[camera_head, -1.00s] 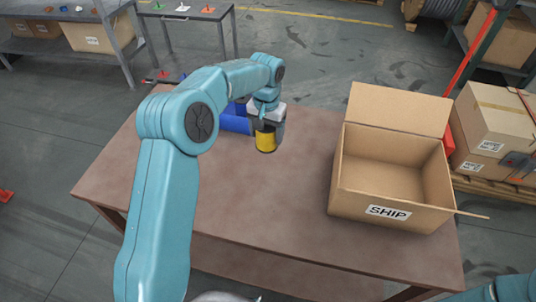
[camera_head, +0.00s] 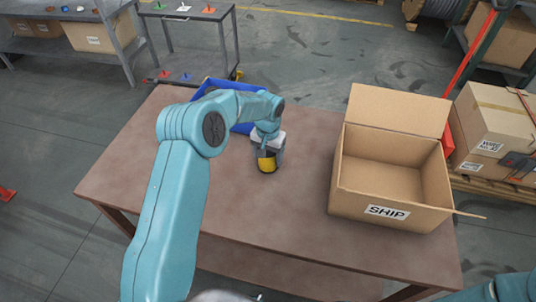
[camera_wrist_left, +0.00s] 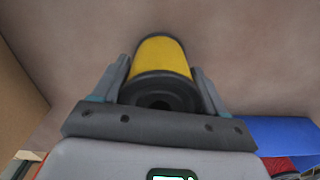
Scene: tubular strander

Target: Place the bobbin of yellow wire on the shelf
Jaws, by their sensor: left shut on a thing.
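The bobbin of yellow wire (camera_head: 267,164), with black ends, is gripped by my left gripper (camera_head: 268,155) over the middle of the brown table. In the left wrist view the yellow bobbin (camera_wrist_left: 161,58) sits between the two fingers of the left gripper (camera_wrist_left: 160,85), its black end toward the camera. I cannot tell whether it touches the table. A grey shelf unit (camera_head: 130,50) stands on the floor at the far left, with small coloured items on top and cartons lower down. My right gripper is out of view.
An open cardboard box (camera_head: 345,205) marked SHIP stands on the right of the table (camera_head: 290,225). A blue bin (camera_head: 210,85) is behind my left arm and also shows in the wrist view (camera_wrist_left: 275,135). Strapped cartons (camera_head: 495,125) stand at right. The table's front is clear.

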